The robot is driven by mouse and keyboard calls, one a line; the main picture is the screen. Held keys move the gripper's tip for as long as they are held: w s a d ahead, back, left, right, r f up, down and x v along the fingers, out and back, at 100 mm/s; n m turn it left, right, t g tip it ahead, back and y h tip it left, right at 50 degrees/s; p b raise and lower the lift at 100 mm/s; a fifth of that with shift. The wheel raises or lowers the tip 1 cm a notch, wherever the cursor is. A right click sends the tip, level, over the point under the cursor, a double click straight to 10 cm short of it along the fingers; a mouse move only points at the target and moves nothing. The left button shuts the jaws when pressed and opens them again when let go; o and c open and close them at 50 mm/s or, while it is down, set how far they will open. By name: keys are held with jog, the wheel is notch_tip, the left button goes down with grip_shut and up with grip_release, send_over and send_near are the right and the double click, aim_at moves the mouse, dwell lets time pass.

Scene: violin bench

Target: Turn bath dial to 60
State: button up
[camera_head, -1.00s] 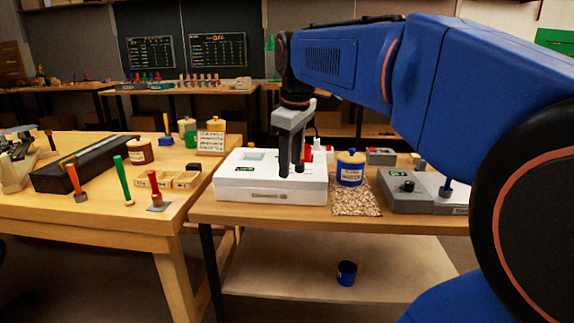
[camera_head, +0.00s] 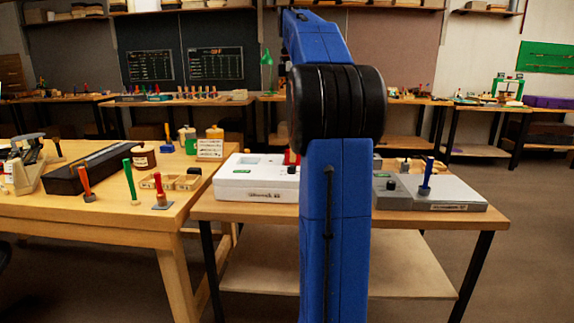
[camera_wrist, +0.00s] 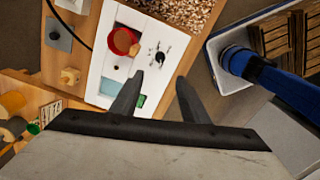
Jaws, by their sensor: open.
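The white box (camera_head: 262,192), which looks like the bath, stands at the left of the near right table; my arm hides its right part in the head view. The dial's setting is too small to read. My gripper (camera_wrist: 160,80) is open and empty, its fingertips just below the dial in the picture. Contact cannot be told. The head view hides my gripper behind my arm.
A grey device (camera_head: 450,192) with a blue-handled tool (camera_head: 426,178) stands on the table's right side. A speckled mat (camera_wrist: 180,12) lies beside the white box. The left bench (camera_head: 100,221) holds upright tools, small wooden trays (camera_head: 180,182) and a long dark block (camera_head: 92,167).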

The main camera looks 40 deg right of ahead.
notch_tip(320, 180, down, 17)
jog(key=shift+f, duration=0.1)
dwell(0.5)
grip_shut()
